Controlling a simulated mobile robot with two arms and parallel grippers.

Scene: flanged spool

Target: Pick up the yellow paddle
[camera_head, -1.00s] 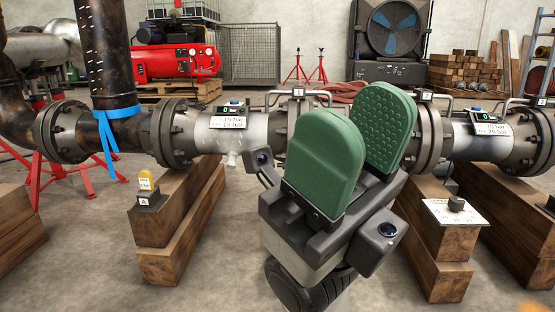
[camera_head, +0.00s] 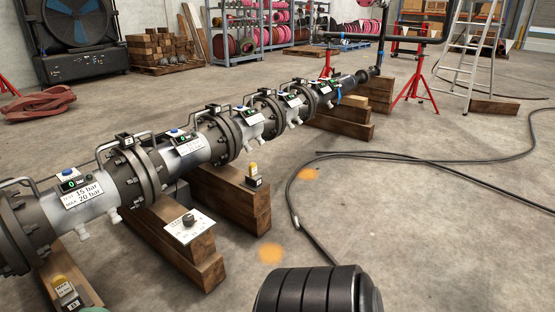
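Two small yellow pieces stand upright on dark labelled blocks. One yellow piece (camera_head: 253,169) is on the timber to the right of the middle supports. The other yellow piece (camera_head: 61,284) is at the lower left, beside the near pipe flange. I cannot tell which of them is the yellow paddle, if either. A thin green sliver (camera_head: 95,309) at the bottom left edge matches the green pads of my gripper. It is cut off, so no opening shows and I cannot tell surely whose it is. No gripper is seen touching a yellow piece.
A flanged pipe run (camera_head: 187,151) on timber blocks crosses from lower left to the back. A white plate with a dark knob (camera_head: 189,222) sits on one timber. A black hose (camera_head: 299,200) curves over the floor.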

